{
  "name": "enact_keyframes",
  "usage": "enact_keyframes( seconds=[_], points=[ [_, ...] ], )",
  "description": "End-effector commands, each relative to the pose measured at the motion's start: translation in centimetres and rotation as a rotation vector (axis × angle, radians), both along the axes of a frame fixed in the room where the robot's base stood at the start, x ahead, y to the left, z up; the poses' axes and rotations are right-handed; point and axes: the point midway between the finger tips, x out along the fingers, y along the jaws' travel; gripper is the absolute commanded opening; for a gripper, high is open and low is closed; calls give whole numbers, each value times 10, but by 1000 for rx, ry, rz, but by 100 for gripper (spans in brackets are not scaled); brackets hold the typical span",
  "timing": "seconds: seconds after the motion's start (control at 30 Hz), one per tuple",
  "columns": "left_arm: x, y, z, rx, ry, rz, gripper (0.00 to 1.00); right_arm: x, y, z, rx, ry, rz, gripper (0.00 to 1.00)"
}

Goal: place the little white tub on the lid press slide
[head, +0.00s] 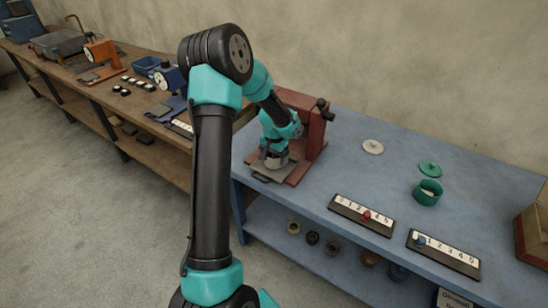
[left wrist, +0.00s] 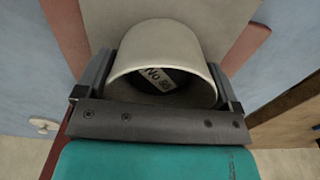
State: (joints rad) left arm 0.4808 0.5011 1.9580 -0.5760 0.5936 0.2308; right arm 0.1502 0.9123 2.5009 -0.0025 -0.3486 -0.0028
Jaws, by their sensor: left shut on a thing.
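My left gripper (head: 274,157) is shut on the little white tub (left wrist: 160,42). One finger is on each side of the tub in the left wrist view. In the head view the tub (head: 275,163) is mostly hidden by the gripper. It is at the grey slide plate (head: 265,177) of the red lid press (head: 313,125); the slide also shows behind the tub in the left wrist view (left wrist: 225,18). I cannot tell whether the tub touches the slide. My right gripper is not in view.
On the blue bench (head: 325,165) lie a white lid (head: 372,147), a green lid (head: 430,169), a green tub (head: 428,192) and two numbered strips with a red marker (head: 366,216) and a blue marker (head: 421,241). A brown box (head: 535,235) stands at right.

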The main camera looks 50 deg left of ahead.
Motion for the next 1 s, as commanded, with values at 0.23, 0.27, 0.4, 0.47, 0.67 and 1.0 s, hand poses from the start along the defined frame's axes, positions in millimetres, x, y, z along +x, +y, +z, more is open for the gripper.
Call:
enact_keyframes(
  seconds=[0.23,0.27,0.4,0.47,0.67,1.0],
  points=[
    [0,0,-4,1,0,-1,64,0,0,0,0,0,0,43],
    [0,0,-4,1,0,-1,64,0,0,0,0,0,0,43],
    [0,0,-6,1,0,-1,64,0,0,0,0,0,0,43],
    [0,0,-7,1,0,-2,64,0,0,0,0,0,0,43],
    [0,0,-7,1,0,-1,100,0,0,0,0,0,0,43],
    [0,0,0,1,-2,0,100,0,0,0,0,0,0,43]
  ],
)
